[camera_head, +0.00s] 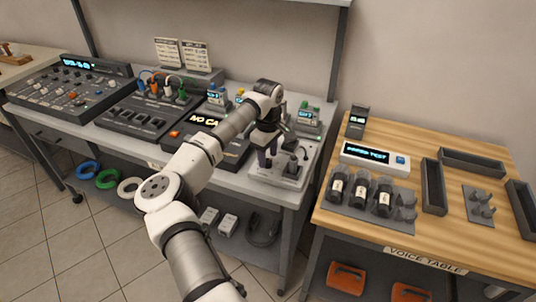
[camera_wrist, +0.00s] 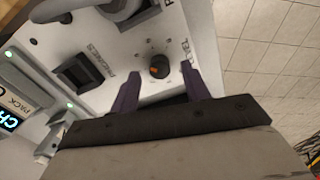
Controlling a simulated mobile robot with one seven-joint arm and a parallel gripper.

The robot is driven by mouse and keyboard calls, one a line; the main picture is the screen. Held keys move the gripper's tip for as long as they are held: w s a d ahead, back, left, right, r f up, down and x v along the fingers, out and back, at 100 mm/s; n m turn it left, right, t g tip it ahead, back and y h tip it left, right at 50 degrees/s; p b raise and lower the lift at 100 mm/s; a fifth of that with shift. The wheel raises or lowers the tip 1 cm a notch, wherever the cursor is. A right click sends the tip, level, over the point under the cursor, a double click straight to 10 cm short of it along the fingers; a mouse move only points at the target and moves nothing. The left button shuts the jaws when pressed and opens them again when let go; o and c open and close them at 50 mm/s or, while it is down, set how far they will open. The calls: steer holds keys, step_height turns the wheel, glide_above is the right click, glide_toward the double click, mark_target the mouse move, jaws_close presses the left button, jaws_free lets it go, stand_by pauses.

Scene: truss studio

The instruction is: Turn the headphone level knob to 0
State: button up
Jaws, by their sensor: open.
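I cannot tell how far above the panel the fingertips are. In the head view my gripper (camera_head: 265,158) is over the pale unit (camera_head: 277,181) at the bench's right front corner; the knob is hidden there.
A dark square socket (camera_wrist: 75,73) and a grey curved part (camera_wrist: 135,12) sit near the knob. Packs with lit displays (camera_head: 307,116) stand behind. A mixer (camera_head: 72,90) is at the left. The wooden voice table (camera_head: 460,215) is to the right, across a gap.

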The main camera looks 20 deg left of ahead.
steer(key=shift+f, duration=0.75)
steer(key=c, duration=1)
